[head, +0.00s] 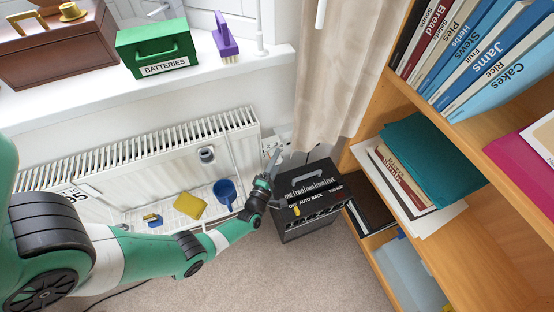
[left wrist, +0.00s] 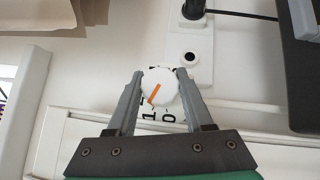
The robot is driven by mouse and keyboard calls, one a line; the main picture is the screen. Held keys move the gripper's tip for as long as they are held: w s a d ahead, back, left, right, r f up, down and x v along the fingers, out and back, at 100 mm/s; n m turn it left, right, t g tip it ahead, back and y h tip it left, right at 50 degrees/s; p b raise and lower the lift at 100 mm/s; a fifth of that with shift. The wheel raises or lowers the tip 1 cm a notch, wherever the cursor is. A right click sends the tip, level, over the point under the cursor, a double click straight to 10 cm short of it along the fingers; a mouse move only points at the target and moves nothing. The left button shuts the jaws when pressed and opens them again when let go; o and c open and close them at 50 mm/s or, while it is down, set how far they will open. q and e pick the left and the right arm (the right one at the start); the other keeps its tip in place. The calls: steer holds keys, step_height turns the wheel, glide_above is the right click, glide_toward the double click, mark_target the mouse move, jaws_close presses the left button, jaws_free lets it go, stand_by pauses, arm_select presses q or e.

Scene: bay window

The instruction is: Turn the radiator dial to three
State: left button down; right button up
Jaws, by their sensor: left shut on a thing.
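The radiator dial (left wrist: 160,92) is a round white knob with an orange line, seen in the left wrist view. The line slants from upper right to lower left, its lower end near a black 1. A 0 shows to the right of the 1; other numerals are mostly hidden by the knob and fingers. My left gripper (left wrist: 159,78) is shut on the dial, one grey finger on each side. In the head view my left gripper (head: 272,160) is at the right end of the white radiator (head: 238,128), and the dial cannot be made out there. My right gripper is not in view.
A black heater-like box (head: 305,197) stands close right of my gripper. The curtain (head: 335,90) and bookcase (head: 402,110) are to the right. Wall sockets (left wrist: 190,57) sit above the dial.

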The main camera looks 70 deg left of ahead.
arm_select(q)
steer(key=shift+r, duration=0.1)
steer(key=shift+r+m+g+h+p, duration=0.15)
steer(key=shift+m+g+h+p, duration=0.2)
steer(key=shift+p, duration=0.7)
steer(key=m+g+h+p, duration=0.3)
steer(key=m+g+p, duration=0.2)
steer(key=p, duration=0.7)
steer(key=shift+m+g+p, duration=0.45)
steer(key=shift+m+g, duration=0.1)
steer(key=shift+g, duration=0.2)
steer(key=shift+f+g, duration=0.2)
steer(key=shift+g, duration=0.1)
steer(key=shift+f+m+g+h+b, duration=0.15)
steer(key=shift+m+g+h+b, duration=0.3)
steer(key=shift+m+g, duration=0.9)
steer(key=shift+n+g, duration=0.25)
steer(key=shift+g, duration=0.1)
steer(key=shift+s, duration=0.1)
